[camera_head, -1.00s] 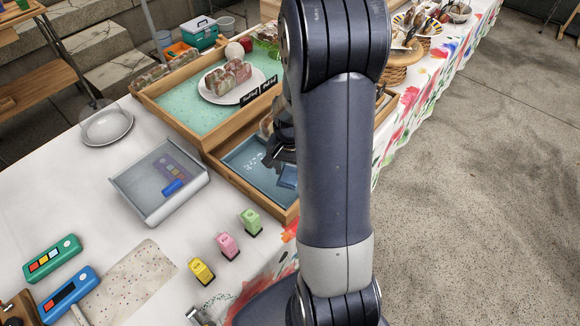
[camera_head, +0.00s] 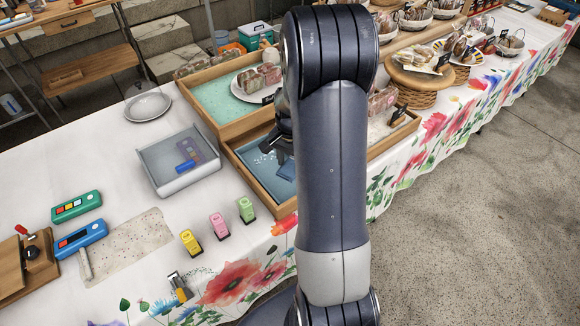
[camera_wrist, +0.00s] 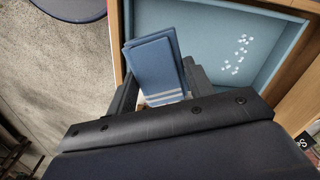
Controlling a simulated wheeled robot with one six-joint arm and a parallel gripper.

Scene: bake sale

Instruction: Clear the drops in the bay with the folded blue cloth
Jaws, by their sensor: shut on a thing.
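The folded blue cloth (camera_wrist: 153,66), with pale stripes near one end, is between the fingers of my gripper (camera_wrist: 160,82) in the wrist view. My gripper is shut on it. The bay (camera_wrist: 205,17) is a blue-lined, wood-walled compartment; the cloth overlaps its left side in that view. I cannot tell if the cloth touches the floor. A cluster of small white drops (camera_wrist: 238,54) lies on the lining, apart from the cloth, to its right. In the head view, my gripper (camera_head: 272,146) is over the bay (camera_head: 245,163), partly hidden by my arm.
A green-lined tray (camera_head: 212,98) with a plate of wrapped baked goods adjoins the bay. A clear grey bin (camera_head: 178,162) stands to its left. Yellow, pink (camera_head: 219,226) and green stampers stand in front. A wooden compartment (camera_head: 398,134) lies right of my arm.

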